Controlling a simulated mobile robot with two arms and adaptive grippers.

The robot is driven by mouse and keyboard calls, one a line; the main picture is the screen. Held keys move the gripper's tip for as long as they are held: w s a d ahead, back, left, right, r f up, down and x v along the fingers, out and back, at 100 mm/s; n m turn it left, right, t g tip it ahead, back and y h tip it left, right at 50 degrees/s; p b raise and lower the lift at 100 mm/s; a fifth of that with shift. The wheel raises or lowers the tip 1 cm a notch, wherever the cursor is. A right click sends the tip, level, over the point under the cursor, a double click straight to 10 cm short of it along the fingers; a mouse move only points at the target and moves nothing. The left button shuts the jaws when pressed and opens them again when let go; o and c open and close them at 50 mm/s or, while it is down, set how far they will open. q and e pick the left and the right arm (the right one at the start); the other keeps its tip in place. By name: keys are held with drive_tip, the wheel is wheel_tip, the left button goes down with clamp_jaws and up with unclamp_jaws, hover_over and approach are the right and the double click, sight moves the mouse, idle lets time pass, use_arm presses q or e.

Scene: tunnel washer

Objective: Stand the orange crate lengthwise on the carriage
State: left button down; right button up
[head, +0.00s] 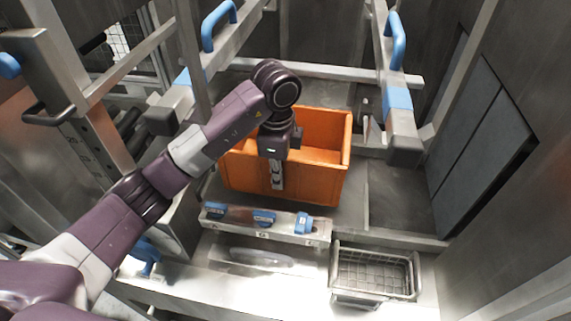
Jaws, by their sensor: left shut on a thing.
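The orange crate (322,183) is in the middle of the head view, upright and open at the top, with its long side towards me. My left gripper (277,181) comes down from above at the crate's near wall and is shut on that wall. The gripper and wrist hide part of the near rim and the inside. The crate stands between two metal arms with blue bands and handles; I cannot tell for sure which part is the carriage, or whether the crate's underside touches the surface. My right gripper is not in view.
A metal bar with blue parts (263,219) lies just in front of the crate. A wire basket (374,273) is at the front right. Metal arms with blue handles (396,42) flank the crate. A grey floor area (402,200) right of the crate is clear.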

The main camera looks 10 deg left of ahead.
sight(280, 197)
use_arm(q)
wheel_tip(280, 197, down, 5)
drive_tip(key=shift+d+r+p, duration=0.1)
drive_tip(key=shift+d+p, duration=0.05)
drive_tip(key=shift+p, duration=0.15)
wheel_tip(280, 197, down, 4)
drive_tip(key=shift+f+p, duration=0.25)
drive_tip(key=shift+p, duration=0.7)
drive_tip(key=shift+f, duration=0.3)
drive_tip(key=shift+w, duration=0.1)
drive_tip(key=shift+f, duration=0.2)
drive_tip(key=c, duration=2.4)
unclamp_jaws()
